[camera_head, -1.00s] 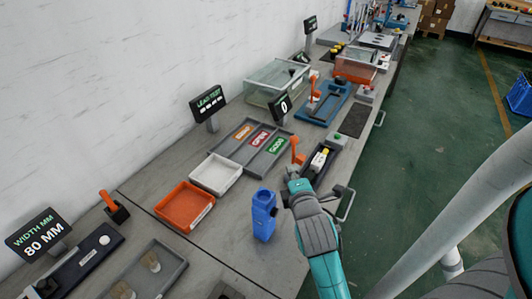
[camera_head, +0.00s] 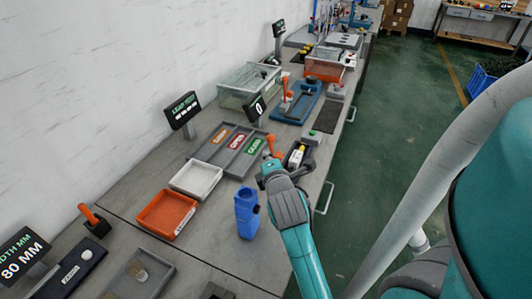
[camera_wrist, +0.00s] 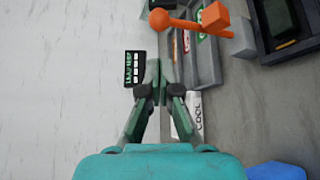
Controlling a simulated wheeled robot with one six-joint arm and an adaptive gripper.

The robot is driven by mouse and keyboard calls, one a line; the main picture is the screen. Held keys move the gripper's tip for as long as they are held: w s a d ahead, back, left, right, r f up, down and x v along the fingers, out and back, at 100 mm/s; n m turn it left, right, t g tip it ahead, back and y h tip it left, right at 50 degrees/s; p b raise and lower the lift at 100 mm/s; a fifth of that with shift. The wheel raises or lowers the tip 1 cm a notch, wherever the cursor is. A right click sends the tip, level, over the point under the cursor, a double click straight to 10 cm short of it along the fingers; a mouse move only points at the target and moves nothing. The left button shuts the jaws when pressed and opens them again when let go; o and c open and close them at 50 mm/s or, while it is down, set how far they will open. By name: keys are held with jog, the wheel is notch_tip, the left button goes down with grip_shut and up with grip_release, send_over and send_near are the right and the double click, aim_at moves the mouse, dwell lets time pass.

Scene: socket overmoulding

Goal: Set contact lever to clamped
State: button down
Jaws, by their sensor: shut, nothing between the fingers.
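The orange lever (camera_head: 271,146) stands upright beside the dark fixture (camera_head: 308,152), which holds a white and yellow part (camera_head: 297,156). In the wrist view the lever (camera_wrist: 188,23) runs across the top, with a round orange knob at its left end and an orange block at its right. My gripper (camera_head: 268,160) is just on the near side of the lever in the head view. In the wrist view its fingertips (camera_wrist: 153,70) are together, empty, and below the knob in the picture. I cannot tell whether they touch the lever.
A blue stand (camera_head: 246,212) is left of my forearm. A grey sorting tray (camera_head: 212,150), white bin (camera_head: 195,178) and orange bin (camera_head: 166,213) lie to the left. A blue fixture with another orange lever (camera_head: 286,88) stands farther back. Bare bench lies around the blue stand.

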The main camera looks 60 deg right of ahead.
jog(key=x, duration=0.8)
jog(key=shift+w+d, duration=0.15)
jog(key=shift+d, duration=0.1)
